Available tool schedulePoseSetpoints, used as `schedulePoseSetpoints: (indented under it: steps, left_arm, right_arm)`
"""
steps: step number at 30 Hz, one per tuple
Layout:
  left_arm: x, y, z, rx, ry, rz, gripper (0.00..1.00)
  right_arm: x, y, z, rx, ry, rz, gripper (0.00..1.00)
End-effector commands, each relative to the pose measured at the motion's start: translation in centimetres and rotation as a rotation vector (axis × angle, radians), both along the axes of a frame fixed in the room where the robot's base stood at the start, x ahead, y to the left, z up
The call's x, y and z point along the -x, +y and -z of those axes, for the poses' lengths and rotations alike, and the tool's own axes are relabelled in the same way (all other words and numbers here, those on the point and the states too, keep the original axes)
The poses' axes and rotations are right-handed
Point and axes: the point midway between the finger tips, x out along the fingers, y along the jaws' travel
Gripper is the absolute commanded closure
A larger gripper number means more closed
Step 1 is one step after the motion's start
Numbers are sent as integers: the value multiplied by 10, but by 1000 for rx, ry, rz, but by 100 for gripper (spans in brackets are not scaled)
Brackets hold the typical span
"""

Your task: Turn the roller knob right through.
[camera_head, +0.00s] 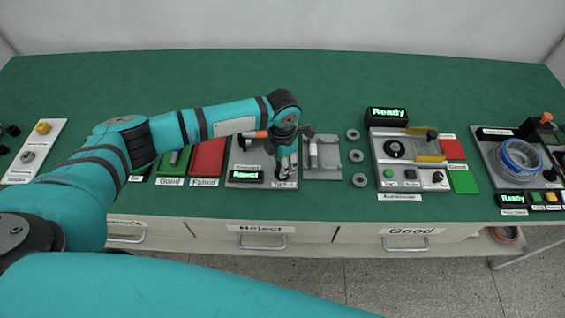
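My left arm reaches in from the left, and its gripper (287,166) points down over the right side of a grey station (240,158) whose display (246,175) reads "Reject". The fingers look close together, but they are too small to show whether they are open or shut. The gripper and wrist hide part of this station, including whatever is under the fingertips. An orange-tipped part (257,134) and a dark knob-like part (308,131) show on either side of the wrist. I cannot tell which part is the roller knob. My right gripper is not in view.
A grey plate with an upright pale cylinder (314,153) stands just right of the gripper, beside several grey rings (353,135). A "Ready" station (395,151) is farther right. Red (209,157) and green pads lie left. The table's back (200,75) is clear.

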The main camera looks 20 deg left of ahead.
Motion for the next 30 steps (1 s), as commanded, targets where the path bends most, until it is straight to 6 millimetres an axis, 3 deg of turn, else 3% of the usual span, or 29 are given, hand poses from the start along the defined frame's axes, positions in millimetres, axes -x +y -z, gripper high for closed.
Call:
schedulePoseSetpoints:
  steps: [14, 15, 20, 30]
  left_arm:
    - [-3, 0, -3, 2, -7, 14, 99]
    - [-3, 0, -3, 2, -7, 14, 64]
    - [-2, 0, -2, 1, -4, 14, 43]
    - [-1, 0, -5, 1, -3, 14, 43]
  right_arm:
    - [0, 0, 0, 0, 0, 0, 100]
    - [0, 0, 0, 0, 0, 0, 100]
    - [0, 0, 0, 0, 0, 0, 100]
    - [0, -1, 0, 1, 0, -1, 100]
